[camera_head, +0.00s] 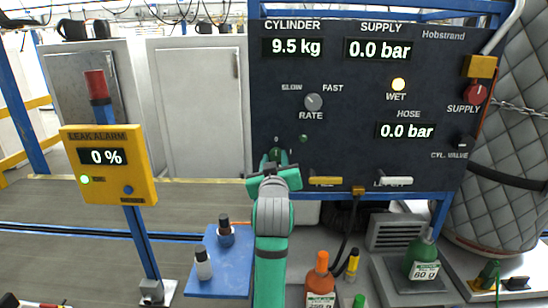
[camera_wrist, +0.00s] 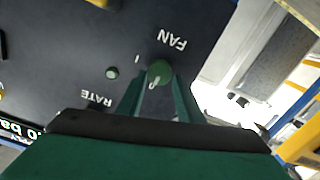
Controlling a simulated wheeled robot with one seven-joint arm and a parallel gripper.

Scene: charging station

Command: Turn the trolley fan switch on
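The fan switch (camera_wrist: 159,72) is a round green knob with a pale lever, below the upside-down FAN label in the wrist view. A small "I" mark shows near it, to its upper left. My gripper (camera_wrist: 158,88) has its two green fingers apart, one on each side of the switch, with nothing held. I cannot tell whether the fingers touch the knob. In the head view my gripper (camera_head: 274,164) is at the lower left of the dark panel (camera_head: 345,120) and mostly covers the switch and its label. A dark green lamp (camera_head: 303,138) sits just beside it.
The rate knob (camera_head: 314,102) is above right of my gripper. A yellow handle (camera_head: 325,181) and a white handle (camera_head: 397,181) lie to the right. A yellow leak alarm box (camera_head: 108,163) stands left. A blue tray (camera_head: 218,278) with bottles is below.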

